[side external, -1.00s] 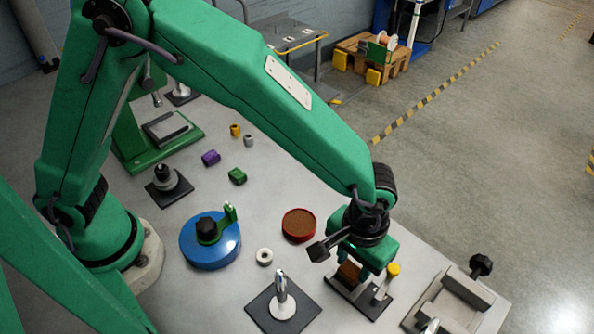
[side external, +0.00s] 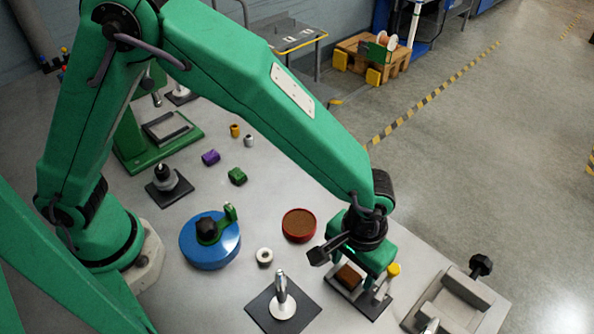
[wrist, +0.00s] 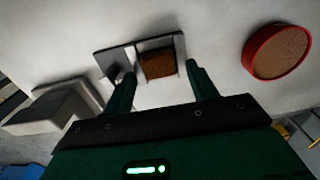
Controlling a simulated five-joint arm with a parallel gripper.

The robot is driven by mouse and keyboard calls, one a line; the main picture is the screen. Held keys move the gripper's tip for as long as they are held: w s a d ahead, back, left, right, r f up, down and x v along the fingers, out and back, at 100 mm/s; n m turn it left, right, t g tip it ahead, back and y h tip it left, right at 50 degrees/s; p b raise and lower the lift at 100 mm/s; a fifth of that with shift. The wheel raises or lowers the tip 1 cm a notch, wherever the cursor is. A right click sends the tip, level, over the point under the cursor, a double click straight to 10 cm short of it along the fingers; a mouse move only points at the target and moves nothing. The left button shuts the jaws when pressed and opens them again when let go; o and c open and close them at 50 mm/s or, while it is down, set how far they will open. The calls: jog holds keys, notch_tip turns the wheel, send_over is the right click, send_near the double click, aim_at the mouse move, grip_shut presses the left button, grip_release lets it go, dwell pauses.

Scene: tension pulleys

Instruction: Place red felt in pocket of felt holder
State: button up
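The red felt is a brownish-red block (side external: 349,275). It sits in the felt holder (side external: 372,304), a dark plate with grey upright walls near the table's front right edge. In the wrist view the felt (wrist: 158,65) lies against the grey wall of the holder (wrist: 113,60). My gripper (side external: 368,268) is just above and behind the holder. In the wrist view the fingers of my gripper (wrist: 160,72) are spread, one on each side of the felt, with visible gaps. How deep the felt sits is hard to tell.
A round red dish with a brown surface (side external: 299,225) stands left of the holder. A yellow-capped post (side external: 393,269) stands close beside my gripper. A grey clamp fixture (side external: 455,296) is to the right. A silver post on a black plate (side external: 282,300) is to the left.

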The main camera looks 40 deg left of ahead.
aim_at(350, 270)
jog(key=shift+r, duration=0.15)
notch_tip(350, 270, up, 13)
dwell(0.8)
dwell(0.5)
jog(key=w+a+r+t+h, duration=0.1)
jog(key=a+r, duration=0.3)
jog(key=a, duration=0.5)
jog(key=a+r+t, duration=0.1)
jog(key=a+r, duration=0.3)
jog(key=a, duration=0.4)
jog(key=s+a+t, duration=0.1)
jog(key=s+a, duration=0.3)
jog(key=a, duration=0.4)
jog(key=s+a+r+t+y, duration=0.1)
jog(key=s+a+t, duration=0.1)
jog(key=s+a, duration=0.3)
jog(key=a, duration=0.3)
jog(key=shift+a+t, duration=0.25)
jog(key=shift+t, duration=0.05)
jog(key=shift+r, duration=0.1)
